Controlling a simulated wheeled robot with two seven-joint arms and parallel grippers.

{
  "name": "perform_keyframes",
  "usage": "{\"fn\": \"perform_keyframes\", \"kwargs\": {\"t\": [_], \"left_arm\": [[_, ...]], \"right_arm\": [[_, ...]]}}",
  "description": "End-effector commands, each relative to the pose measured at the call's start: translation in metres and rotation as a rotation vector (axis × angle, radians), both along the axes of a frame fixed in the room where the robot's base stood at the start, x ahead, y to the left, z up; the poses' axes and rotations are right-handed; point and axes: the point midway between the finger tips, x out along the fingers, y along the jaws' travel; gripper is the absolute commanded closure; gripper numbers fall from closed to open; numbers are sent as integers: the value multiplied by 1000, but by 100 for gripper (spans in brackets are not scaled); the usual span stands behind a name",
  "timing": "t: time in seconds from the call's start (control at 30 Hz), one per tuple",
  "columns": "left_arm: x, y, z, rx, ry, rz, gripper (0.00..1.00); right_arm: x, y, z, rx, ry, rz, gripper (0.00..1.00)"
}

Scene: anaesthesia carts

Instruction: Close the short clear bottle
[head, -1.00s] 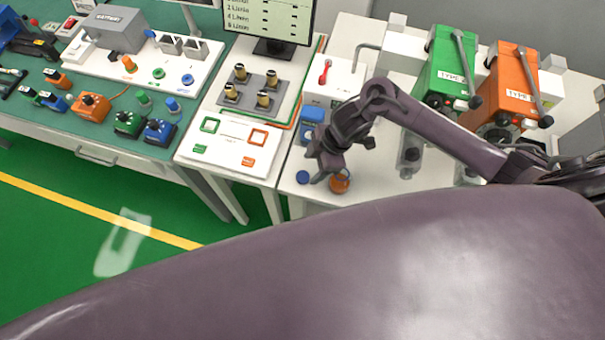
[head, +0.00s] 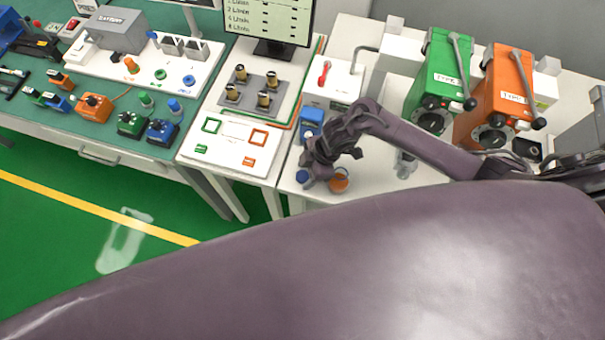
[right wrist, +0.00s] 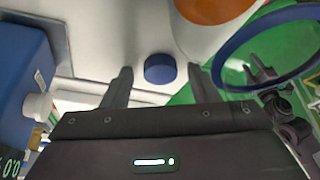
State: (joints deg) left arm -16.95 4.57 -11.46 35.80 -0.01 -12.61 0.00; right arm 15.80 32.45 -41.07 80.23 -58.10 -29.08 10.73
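A small round blue cap (head: 302,176) lies on the white table near its front edge. In the right wrist view the blue cap (right wrist: 160,68) sits between and slightly beyond the fingertips, with gaps on both sides. My right gripper (head: 318,178) is open and low over the table beside the cap; its fingers also show in the right wrist view (right wrist: 160,84). A clear container (head: 405,165) stands farther right, partly hidden by my right arm; its top and whether it is short cannot be made out.
An orange round object (head: 339,181) stands right beside the gripper. A blue device (head: 311,122) stands just behind it. A blue ring (right wrist: 268,45) crosses the right wrist view at right. Green (head: 440,80) and orange (head: 497,95) vaporizers stand at the back right.

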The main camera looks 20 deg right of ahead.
Motion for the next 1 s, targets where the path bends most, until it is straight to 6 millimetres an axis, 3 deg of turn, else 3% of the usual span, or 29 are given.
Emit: {"fn": "perform_keyframes", "kwargs": {"t": [0.03, 0.3, 0.73, 0.87, 1.0], "left_arm": [[0, 0, 0, 0, 0, 0, 52], [-3, 0, 0, 1, 5, 0, 52], [-6, 1, -4, 1, 10, 0, 52], [-7, 1, -9, 1, 10, 0, 52], [-7, 1, -11, 1, 10, 0, 52]], "right_arm": [[0, 0, 0, 0, 0, 0, 53], [0, 0, 0, 0, 0, 0, 88], [1, 0, 10, 3, -2, 1, 88], [1, 0, 29, 0, -6, 3, 88], [2, 0, 71, 1, -10, 3, 88]]}}
